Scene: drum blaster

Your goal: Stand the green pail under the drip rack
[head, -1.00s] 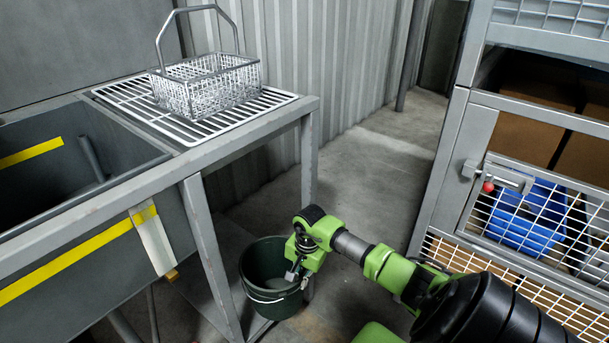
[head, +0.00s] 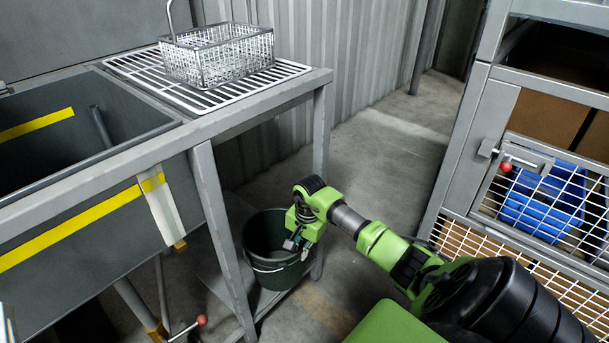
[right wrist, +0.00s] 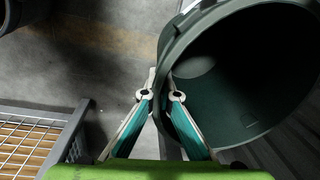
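The dark green pail (head: 277,272) stands roughly upright at the right end of the sink bench, low between its front leg and right rear leg. It also shows in the right wrist view (right wrist: 228,115), open mouth toward the camera. The white slatted drip rack (head: 285,73) lies on the bench top above, with the pail low beneath its right end. My right gripper (head: 293,243) is at the pail's near rim. In the right wrist view its fingers (right wrist: 161,88) are closed on either side of the pail's wall. The pail's base is partly hidden. My left gripper is not in view.
A wire basket (head: 218,55) sits on the drip rack. A sink basin (head: 60,150) is at left, with a red-knobbed lever (head: 201,320) below. A caged shelf (head: 455,150) with a blue crate (head: 540,205) stands at right. Bare floor (head: 385,140) lies between.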

